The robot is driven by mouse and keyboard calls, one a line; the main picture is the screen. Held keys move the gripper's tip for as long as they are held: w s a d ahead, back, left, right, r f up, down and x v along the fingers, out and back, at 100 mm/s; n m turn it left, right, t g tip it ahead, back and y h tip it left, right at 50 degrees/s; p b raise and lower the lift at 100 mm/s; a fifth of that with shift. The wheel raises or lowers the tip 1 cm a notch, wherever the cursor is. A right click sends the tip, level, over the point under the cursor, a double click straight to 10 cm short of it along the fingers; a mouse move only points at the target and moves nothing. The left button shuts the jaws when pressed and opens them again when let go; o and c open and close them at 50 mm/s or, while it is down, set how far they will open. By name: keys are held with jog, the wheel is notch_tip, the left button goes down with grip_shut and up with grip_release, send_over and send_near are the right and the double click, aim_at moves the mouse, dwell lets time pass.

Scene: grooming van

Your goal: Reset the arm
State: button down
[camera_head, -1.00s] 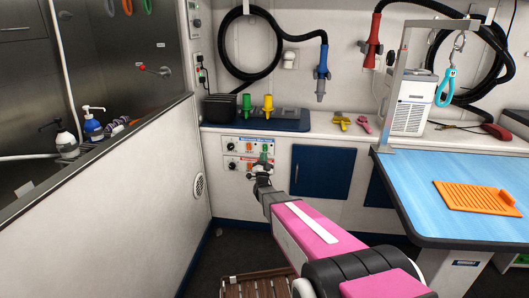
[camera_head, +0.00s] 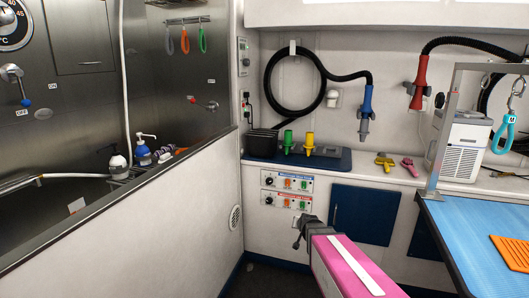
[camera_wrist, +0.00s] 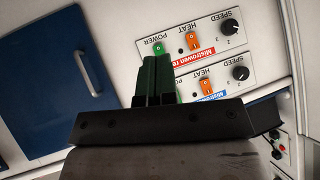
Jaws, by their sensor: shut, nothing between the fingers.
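My arm is pink with a white stripe and reaches up from the lower right in the head view. Its dark end with my gripper (camera_head: 299,238) is in front of the white cabinet, just below the control panels. In the wrist view my gripper (camera_wrist: 156,72) shows two dark green fingers pressed together, with nothing between them. The fingers overlap the two control panels in that view. A gap to the panels cannot be judged.
Two control panels with knobs and switches, the upper blue-labelled (camera_head: 287,181) and the lower red-labelled (camera_head: 286,200), are on the cabinet beside a blue door (camera_head: 361,215). A blue grooming table (camera_head: 460,225) is at right.

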jog(key=s+d+n+g, duration=0.1)
jog(key=s+g, duration=0.9)
jog(key=s, duration=1.2)
jog(key=shift+s+d+r+n+h, duration=0.15)
jog(key=shift+d+n+h, duration=0.2)
jog(key=shift+n, duration=0.35)
